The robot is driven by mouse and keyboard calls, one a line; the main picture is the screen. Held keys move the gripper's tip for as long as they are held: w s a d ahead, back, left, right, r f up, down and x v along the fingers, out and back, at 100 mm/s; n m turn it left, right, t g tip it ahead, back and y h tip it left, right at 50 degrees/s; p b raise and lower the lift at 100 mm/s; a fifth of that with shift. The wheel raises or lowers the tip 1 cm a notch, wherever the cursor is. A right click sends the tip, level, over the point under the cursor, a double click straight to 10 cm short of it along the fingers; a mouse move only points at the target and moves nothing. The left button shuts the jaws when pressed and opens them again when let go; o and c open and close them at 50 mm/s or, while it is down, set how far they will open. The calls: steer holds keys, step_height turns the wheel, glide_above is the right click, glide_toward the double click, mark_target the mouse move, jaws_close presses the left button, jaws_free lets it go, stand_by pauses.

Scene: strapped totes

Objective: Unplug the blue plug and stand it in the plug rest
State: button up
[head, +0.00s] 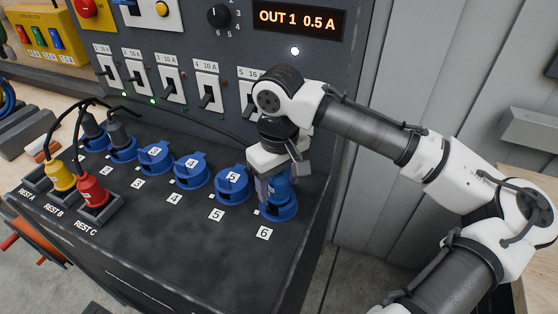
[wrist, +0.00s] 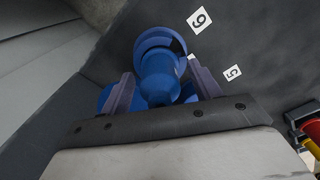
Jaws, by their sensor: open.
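The blue plug (head: 281,185) stands upright at blue socket 6 (head: 280,212) on the dark panel shelf. In the wrist view the blue plug (wrist: 158,80) shows between the two fingers. My gripper (head: 272,188) reaches down over it from above. My gripper (wrist: 162,88) is open, with one finger on each side of the plug; I cannot tell whether they touch it. Rest A (head: 36,180) at the far left looks empty. A yellow plug (head: 61,177) stands in rest B, and a red plug (head: 92,189) in rest C.
Black plugs (head: 118,133) with cables fill sockets 1 and 2. Sockets 3, 4 and 5 (head: 232,182) are empty, between my gripper and the rests. A row of switches (head: 206,92) and a display (head: 298,19) are on the upright panel behind. The shelf front is clear.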

steer(key=shift+f, duration=0.75)
steer(key=shift+c, duration=0.4)
steer(key=c, duration=1.1)
steer(key=shift+o, duration=0.2)
steer(key=shift+n+p, duration=0.65)
steer(key=shift+n, duration=0.95)
steer(key=shift+n, duration=0.6)
steer(key=shift+n+p, duration=0.3)
steer(key=shift+n, duration=0.6)
